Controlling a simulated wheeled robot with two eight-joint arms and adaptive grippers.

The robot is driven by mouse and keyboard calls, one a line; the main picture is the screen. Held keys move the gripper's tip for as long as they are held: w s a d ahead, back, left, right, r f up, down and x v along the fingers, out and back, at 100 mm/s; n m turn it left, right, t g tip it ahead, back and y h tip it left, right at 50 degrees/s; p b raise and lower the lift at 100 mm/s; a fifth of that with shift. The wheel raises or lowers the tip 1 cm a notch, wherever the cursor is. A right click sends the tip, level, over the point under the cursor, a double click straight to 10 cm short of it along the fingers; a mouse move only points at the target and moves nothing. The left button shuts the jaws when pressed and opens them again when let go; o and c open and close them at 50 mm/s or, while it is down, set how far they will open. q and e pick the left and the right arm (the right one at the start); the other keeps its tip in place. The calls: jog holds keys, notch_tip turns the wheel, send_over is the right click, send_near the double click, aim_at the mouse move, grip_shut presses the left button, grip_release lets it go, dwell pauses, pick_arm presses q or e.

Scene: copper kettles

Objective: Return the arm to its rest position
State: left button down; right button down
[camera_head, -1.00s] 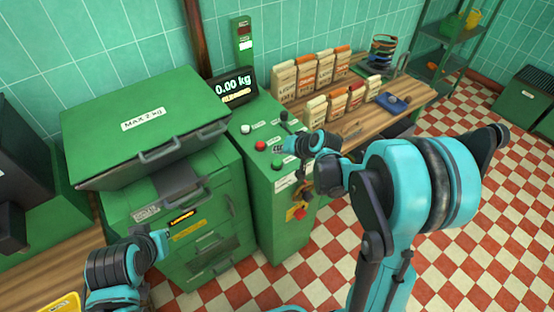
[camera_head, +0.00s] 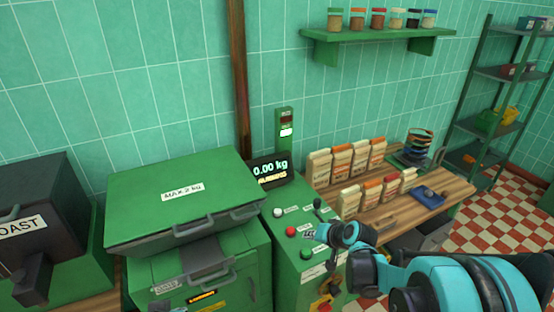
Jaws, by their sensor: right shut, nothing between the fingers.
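My right arm comes in from the lower right, with blue and black links. My right gripper (camera_head: 311,234) is shut and empty. It shows over the green control panel (camera_head: 288,244), close to the red button (camera_head: 290,231) and the black lever (camera_head: 317,205). I cannot tell whether it touches the panel. It partly covers the buttons lower on the panel. My left gripper cannot be made out in this view.
A green machine with a lid marked MAX 2 kg (camera_head: 180,205) stands left of the panel. A display (camera_head: 268,170) reads 0.00 kg. Several paper bags (camera_head: 343,165) stand on a wooden counter (camera_head: 385,216) at right, with a blue tray (camera_head: 430,195). A dark roaster (camera_head: 38,215) is at far left.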

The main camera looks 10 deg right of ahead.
jog(key=s+f+n+g+h+b, duration=0.1)
jog(key=s+n+h+b, duration=0.2)
jog(key=s+b, duration=0.6)
jog(key=s+h, duration=0.1)
jog(key=s, duration=1.5)
jog(key=shift+f+n, duration=0.4)
jog(key=shift+a, duration=0.1)
